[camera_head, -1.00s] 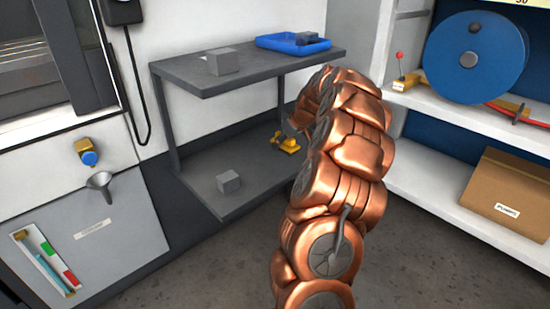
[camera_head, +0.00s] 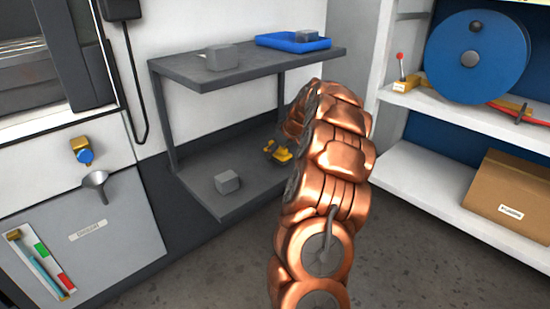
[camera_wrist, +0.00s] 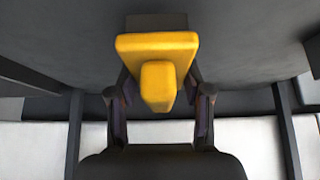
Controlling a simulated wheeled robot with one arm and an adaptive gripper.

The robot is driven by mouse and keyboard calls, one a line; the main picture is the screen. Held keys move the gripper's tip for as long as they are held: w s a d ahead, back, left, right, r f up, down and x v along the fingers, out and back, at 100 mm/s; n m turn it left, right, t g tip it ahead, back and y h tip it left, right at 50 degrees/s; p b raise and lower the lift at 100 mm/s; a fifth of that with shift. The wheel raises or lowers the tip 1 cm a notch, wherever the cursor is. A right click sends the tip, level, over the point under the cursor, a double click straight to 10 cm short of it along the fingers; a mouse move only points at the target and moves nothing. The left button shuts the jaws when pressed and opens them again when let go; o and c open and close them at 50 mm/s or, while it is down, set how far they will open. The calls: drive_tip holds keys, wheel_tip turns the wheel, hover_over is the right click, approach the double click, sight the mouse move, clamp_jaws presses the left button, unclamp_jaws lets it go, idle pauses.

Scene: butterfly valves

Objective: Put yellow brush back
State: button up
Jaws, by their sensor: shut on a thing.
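The yellow brush (camera_wrist: 157,62) is held in the wrist view, with its wide yellow block upward in the picture and its narrower yellow part toward me. My gripper (camera_wrist: 160,95) is shut on it, one finger on each side. In the head view the yellow brush (camera_head: 278,152) shows small over the lower shelf (camera_head: 205,188) of the grey rack, left of my copper arm. I cannot tell whether it touches that shelf. My gripper is mostly hidden behind my arm there.
A grey block (camera_head: 227,182) sits on the lower shelf. The upper shelf (camera_head: 190,73) above holds another grey block (camera_head: 220,57) and a blue tray (camera_head: 293,42). White shelves on the right hold a blue reel (camera_head: 475,57) and a cardboard box (camera_head: 510,190).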

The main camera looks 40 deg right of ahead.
drive_tip(key=shift+f+b, duration=0.3)
drive_tip(key=shift+f, duration=0.65)
drive_tip(key=shift+w+f, duration=0.15)
drive_tip(key=o, duration=1.1)
